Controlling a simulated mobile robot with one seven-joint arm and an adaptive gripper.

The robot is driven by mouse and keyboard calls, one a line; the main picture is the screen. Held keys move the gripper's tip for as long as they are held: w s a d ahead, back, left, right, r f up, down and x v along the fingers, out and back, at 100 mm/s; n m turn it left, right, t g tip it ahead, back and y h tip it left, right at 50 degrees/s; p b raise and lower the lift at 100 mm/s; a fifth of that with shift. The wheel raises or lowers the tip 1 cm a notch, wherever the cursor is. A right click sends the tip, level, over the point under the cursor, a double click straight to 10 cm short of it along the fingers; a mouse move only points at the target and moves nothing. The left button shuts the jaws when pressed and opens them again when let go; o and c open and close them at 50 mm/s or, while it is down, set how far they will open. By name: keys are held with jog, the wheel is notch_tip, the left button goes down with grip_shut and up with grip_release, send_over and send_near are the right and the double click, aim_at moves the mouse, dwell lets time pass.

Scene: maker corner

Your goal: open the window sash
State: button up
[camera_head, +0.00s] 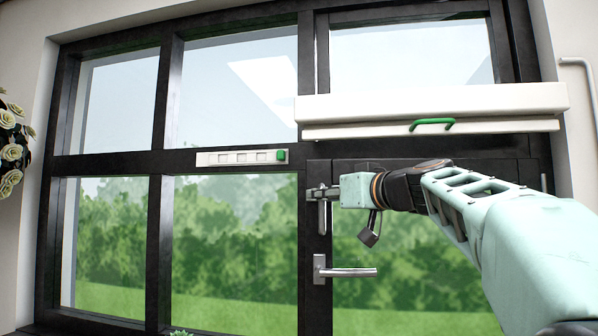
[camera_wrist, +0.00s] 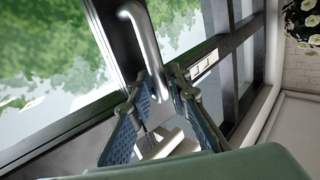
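The window (camera_head: 165,110) has a black frame with several panes, and its lower right panel looks shut. A silver upright handle (camera_head: 323,217) is on the post at that panel's left edge, and it also shows in the wrist view (camera_wrist: 146,45). My gripper (camera_head: 320,193) is at the upper part of this handle. In the wrist view its two blue-padded fingers (camera_wrist: 158,85) stand on either side of the handle, close to it. Whether they press on it is not clear. A pale metal piece (camera_wrist: 168,143) shows between the fingers, partly hidden.
A silver lever handle (camera_head: 350,271) sits below my gripper. A white box with a green handle (camera_head: 432,124) crosses the frame above my arm. A white strip with a green knob (camera_head: 281,155) is to the left. White flowers (camera_head: 12,152) are at the far left.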

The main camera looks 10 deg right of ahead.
aim_at(310, 164)
jog(key=r, duration=0.3)
jog(key=w+r, duration=0.1)
jog(key=r, duration=0.1)
jog(key=shift+a+r, duration=0.1)
jog(key=shift+r, duration=0.2)
jog(key=shift+s+r, duration=0.1)
jog(key=shift+r, duration=0.9)
jog(key=shift+g, duration=0.4)
jog(key=f, duration=0.5)
jog(key=shift+w+d+f, duration=0.3)
jog(key=shift+w, duration=0.1)
jog(key=shift+s+d+f, duration=0.1)
jog(key=shift+s, duration=0.05)
jog(key=f+b+v, duration=0.1)
jog(key=b+v, duration=0.5)
jog(key=v, duration=0.5)
jog(key=shift+s+a+f+m, duration=0.25)
jog(key=shift+s+f+m, duration=0.05)
jog(key=shift+s, duration=0.25)
